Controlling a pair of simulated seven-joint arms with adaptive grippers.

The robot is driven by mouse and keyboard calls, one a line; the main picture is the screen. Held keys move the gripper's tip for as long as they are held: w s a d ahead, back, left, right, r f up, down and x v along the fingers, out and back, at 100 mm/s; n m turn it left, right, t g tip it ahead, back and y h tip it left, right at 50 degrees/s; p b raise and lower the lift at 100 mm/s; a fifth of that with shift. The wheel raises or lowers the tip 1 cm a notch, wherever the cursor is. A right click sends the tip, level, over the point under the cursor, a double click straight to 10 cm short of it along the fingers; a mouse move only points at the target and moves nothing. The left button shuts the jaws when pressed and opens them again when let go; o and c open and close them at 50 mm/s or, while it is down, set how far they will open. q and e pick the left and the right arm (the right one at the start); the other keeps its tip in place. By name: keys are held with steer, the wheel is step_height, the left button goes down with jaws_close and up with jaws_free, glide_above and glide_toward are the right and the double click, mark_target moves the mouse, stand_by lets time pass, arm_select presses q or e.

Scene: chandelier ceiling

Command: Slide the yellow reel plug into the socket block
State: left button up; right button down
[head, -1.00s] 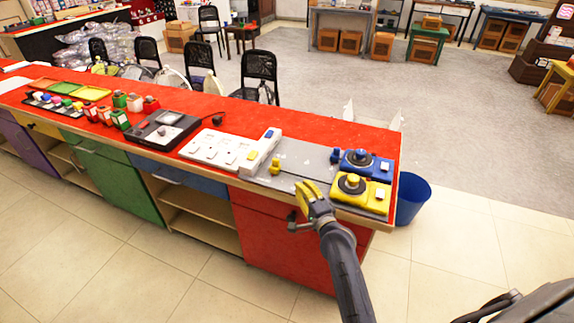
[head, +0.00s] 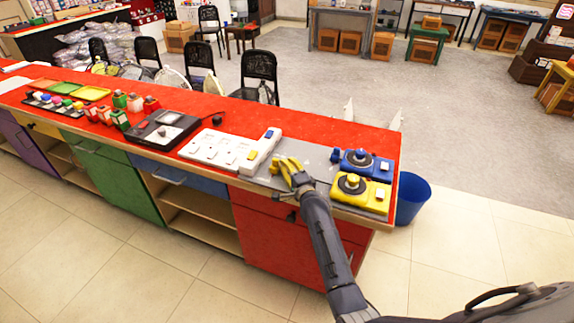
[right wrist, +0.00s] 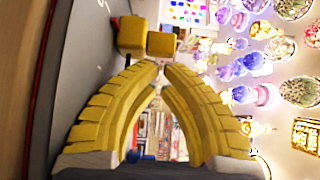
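The yellow plug (right wrist: 134,36) shows in the right wrist view as blocky yellow parts just past the fingertips. In the head view it is largely hidden by my right gripper (head: 288,164). My right gripper, with ribbed yellow fingers, is low over the grey mat, at the plug. Its tips (right wrist: 158,66) are close together, with a narrow gap; whether they grip the plug is unclear. The white socket block (head: 214,150) lies left of the gripper, with a raised white strip (head: 262,152) at its right side. The yellow reel unit (head: 358,191) sits right of the gripper. My left gripper is out of view.
A blue reel unit (head: 365,163) stands behind the yellow one, with a blue plug (head: 336,155) beside it. A black device (head: 163,130) lies left of the socket block. The grey mat (head: 318,160) has bare room between gripper and reels. A blue bin (head: 411,197) stands beyond the counter's right end.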

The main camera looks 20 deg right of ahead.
mark_target(275, 163)
stand_by(0.3)
steer(key=shift+w+a+r, duration=0.1)
steer(key=shift+w+a, duration=1.65)
steer(key=shift+a, duration=0.25)
